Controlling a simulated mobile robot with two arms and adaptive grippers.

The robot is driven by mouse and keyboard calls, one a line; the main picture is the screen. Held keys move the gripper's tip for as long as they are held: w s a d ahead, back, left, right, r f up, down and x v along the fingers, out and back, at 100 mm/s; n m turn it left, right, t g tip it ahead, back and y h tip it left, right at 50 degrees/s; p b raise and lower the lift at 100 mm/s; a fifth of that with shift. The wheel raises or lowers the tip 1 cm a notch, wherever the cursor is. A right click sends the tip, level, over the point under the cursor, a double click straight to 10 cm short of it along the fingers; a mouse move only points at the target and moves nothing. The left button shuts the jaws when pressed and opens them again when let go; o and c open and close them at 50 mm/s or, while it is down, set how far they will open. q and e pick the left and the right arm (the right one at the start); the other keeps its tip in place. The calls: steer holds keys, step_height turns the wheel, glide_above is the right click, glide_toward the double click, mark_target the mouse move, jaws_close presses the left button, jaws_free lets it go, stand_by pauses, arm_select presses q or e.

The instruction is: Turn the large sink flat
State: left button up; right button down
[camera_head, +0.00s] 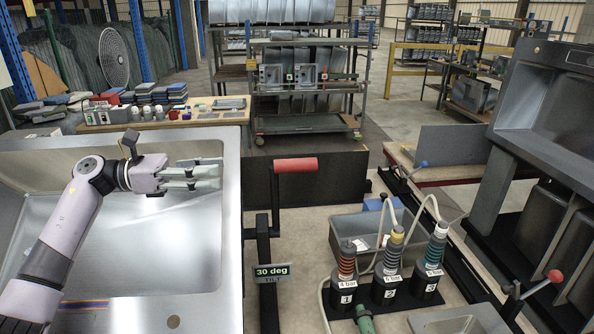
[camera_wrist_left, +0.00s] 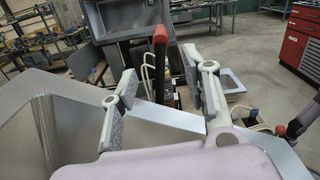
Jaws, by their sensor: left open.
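The large sink (camera_head: 231,215) is a grey metal basin filling the left of the head view. Its wide right rim also shows in the left wrist view (camera_wrist_left: 165,120). My left gripper (camera_head: 216,175) is open and empty over the basin, close to that rim. In the left wrist view its two fingers (camera_wrist_left: 167,85) stand apart, with the rim showing between them. I cannot tell whether they touch it. A sign (camera_head: 272,272) reading "30 deg" is on the stand right of the sink. My right gripper does not show.
A red-handled lever (camera_head: 296,165) stands just right of the sink and also shows in the left wrist view (camera_wrist_left: 160,34).

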mark_target(296, 165)
arm_select(q)
steer(key=w+d+p, duration=0.1)
steer(key=d+p, duration=0.1)
steer(key=d, duration=0.3)
steer(key=w+d+p, duration=0.1)
steer(key=d+p, duration=0.2)
steer(key=d, duration=0.2)
steer(key=w+d+p, duration=0.1)
steer(key=d+p, duration=0.1)
steer(key=d, duration=0.4)
steer(key=shift+w+r, duration=0.1)
steer(key=shift+r, duration=0.05)
steer(key=shift+w+d+p, duration=0.15)
steer(key=shift+d+p, duration=0.15)
steer(key=shift+d, duration=0.2)
steer(key=shift+f, duration=0.2)
steer(key=shift+c, duration=0.6)
jaws_close()
